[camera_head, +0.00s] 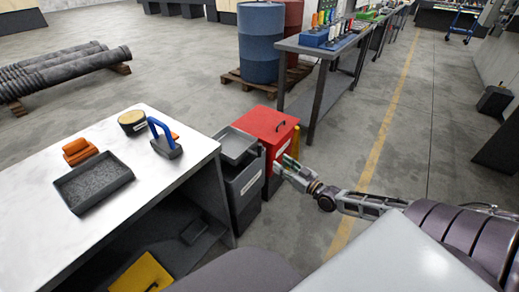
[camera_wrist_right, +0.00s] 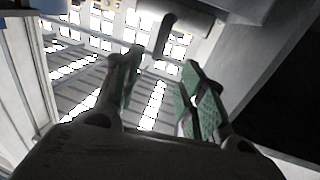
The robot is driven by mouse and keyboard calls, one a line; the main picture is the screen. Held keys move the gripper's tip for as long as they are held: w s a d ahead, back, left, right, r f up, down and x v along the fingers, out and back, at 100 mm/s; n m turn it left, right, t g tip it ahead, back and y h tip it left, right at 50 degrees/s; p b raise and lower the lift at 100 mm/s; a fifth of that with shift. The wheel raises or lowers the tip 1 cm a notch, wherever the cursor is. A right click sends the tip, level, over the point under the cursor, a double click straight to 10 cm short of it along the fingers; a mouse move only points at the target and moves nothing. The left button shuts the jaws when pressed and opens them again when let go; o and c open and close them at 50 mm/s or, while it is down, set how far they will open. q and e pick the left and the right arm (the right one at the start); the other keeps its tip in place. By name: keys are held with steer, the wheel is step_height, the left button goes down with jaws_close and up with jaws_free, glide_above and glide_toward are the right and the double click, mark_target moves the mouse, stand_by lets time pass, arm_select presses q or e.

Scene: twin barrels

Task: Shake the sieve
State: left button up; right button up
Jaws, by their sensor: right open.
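I cannot tell for sure which thing is the sieve. A small round drum with a pale rim and dark top (camera_head: 132,122) stands at the back of the white table and may be it. A dark shallow tray of grey grains (camera_head: 70,193) lies on the table's front left. My right gripper (camera_head: 281,169) is low beside the red box, apart from the table's things. In the right wrist view its green-padded fingers (camera_wrist_right: 163,88) are spread with nothing clearly held between them. My left gripper is not in view.
A blue-handled tool (camera_head: 163,138) and an orange item (camera_head: 79,151) lie on the white table (camera_head: 65,250). A grey tray (camera_head: 236,145) tops a dark bin beside the red box (camera_head: 263,124). A workbench and blue barrel (camera_head: 261,45) stand behind.

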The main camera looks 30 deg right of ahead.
mark_target(261, 150)
steer(key=shift+w, duration=0.2)
steer(key=shift+w+a+b, duration=0.2)
steer(key=shift+w+b, duration=0.25)
steer(key=shift+w, duration=0.55)
steer(key=shift+w+a+b, duration=0.25)
steer(key=shift+w+b, duration=0.2)
steer(key=shift+w, duration=0.6)
steer(key=shift+w+a+b, duration=0.2)
steer(key=shift+w+b, duration=0.25)
steer(key=shift+w, duration=0.55)
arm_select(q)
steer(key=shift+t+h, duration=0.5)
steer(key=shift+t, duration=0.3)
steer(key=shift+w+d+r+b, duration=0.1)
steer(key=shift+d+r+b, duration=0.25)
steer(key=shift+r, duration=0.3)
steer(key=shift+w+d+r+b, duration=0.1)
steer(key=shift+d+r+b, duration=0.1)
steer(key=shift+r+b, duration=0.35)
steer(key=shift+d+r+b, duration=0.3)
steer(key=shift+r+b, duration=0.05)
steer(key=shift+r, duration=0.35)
arm_select(e)
steer(key=shift+w+a, duration=0.2)
steer(key=shift+w, duration=0.95)
steer(key=shift+w+a, duration=0.25)
steer(key=shift+w, duration=0.95)
steer(key=shift+w+a, duration=0.2)
steer(key=shift+w, duration=0.95)
